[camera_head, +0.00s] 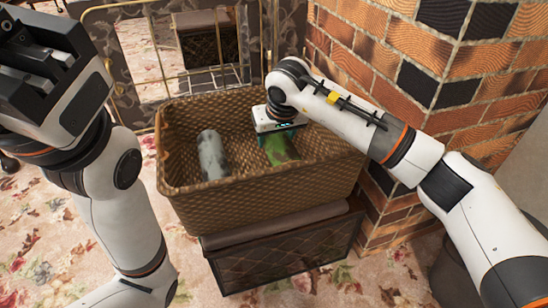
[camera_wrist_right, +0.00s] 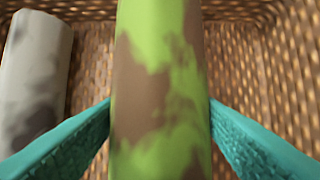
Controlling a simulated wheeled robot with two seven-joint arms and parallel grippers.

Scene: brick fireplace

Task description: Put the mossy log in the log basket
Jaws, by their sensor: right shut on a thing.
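The mossy log, green with brown patches, (camera_head: 281,149) is inside the woven log basket (camera_head: 275,192), in its right half. In the right wrist view the mossy log (camera_wrist_right: 160,80) stands between the two teal fingers of my right gripper (camera_wrist_right: 160,130), which is shut on it. In the head view my right gripper (camera_head: 281,128) reaches down into the basket, over the log's far end. Whether the log touches the basket floor is hard to tell. My left gripper (camera_head: 35,65) is raised at the upper left, away from the basket; its fingers do not show clearly.
A grey mottled log (camera_head: 213,154) lies in the basket's left half, and it also shows in the right wrist view (camera_wrist_right: 35,75), apart from the mossy log. The basket sits on a dark mesh box (camera_head: 285,255). A brick wall (camera_head: 420,60) rises at the right, a gold-framed screen (camera_head: 130,50) behind.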

